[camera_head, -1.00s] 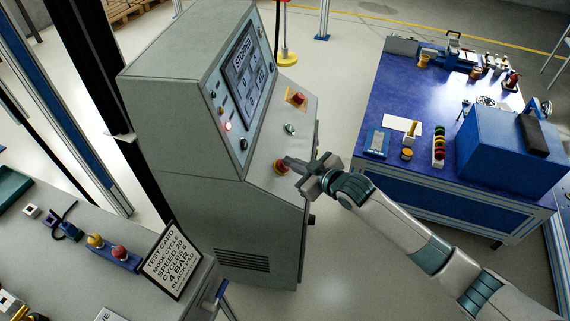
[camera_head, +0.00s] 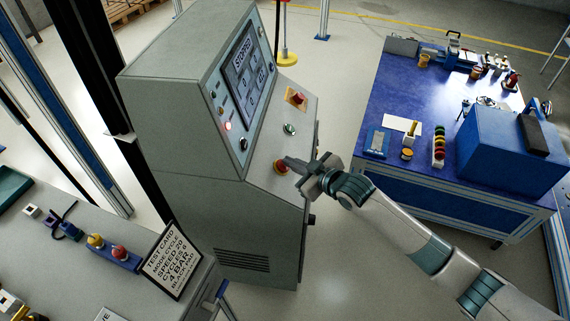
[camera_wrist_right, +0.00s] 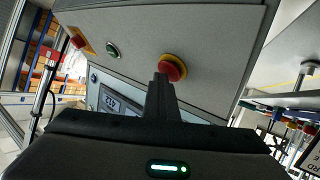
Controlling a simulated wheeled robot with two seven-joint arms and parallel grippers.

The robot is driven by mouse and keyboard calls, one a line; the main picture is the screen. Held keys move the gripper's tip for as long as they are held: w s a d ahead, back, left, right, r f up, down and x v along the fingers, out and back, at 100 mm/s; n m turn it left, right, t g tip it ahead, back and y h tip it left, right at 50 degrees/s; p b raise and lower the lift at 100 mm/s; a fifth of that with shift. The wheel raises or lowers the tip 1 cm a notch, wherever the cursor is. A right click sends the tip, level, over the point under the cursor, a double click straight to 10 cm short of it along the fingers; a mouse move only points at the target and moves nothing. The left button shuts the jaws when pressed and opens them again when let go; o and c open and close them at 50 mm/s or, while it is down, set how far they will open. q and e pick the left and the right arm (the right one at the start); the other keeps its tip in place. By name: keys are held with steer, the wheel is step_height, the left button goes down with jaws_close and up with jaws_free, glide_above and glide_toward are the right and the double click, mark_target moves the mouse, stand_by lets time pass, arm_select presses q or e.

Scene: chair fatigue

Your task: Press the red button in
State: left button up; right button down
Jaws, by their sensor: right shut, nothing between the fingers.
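A red button (camera_head: 281,167) with a yellow ring sits low on the sloped panel of the grey control cabinet (camera_head: 222,158). It also shows in the right wrist view (camera_wrist_right: 172,68), just beyond my fingertips. My right gripper (camera_head: 290,162) is shut and empty, its fingertips at the button and partly covering it in the head view. I cannot tell whether they touch it. A second red button (camera_head: 297,96) on an orange-yellow plate is higher on the same panel. It shows at the upper left of the right wrist view (camera_wrist_right: 77,41). My left gripper is not in view.
A green button (camera_head: 290,129) lies between the two red ones. The cabinet's screen (camera_head: 245,68) is above the panel. A blue workbench (camera_head: 400,90) with several items stands right. A grey table (camera_head: 60,250) with a test card (camera_head: 172,261) is at lower left.

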steer(key=shift+s+a+f, duration=0.15)
steer(key=shift+a+f, duration=0.1)
steer(key=shift+f, duration=0.35)
stand_by(0.3)
steer(key=shift+r, duration=0.1)
stand_by(0.3)
steer(key=shift+s+d+r+p, duration=0.1)
steer(key=shift+p, duration=0.25)
steer(key=shift+d+r+p, duration=0.4)
steer(key=shift+r+p, duration=0.4)
steer(key=shift+p, duration=0.05)
steer(key=shift+d+r+p, duration=0.6)
steer(key=shift+r+p, duration=0.25)
steer(key=shift+r, duration=0.1)
steer(key=shift+d+r+p, duration=0.6)
steer(key=shift+r+p, duration=0.2)
steer(key=shift+r, duration=0.15)
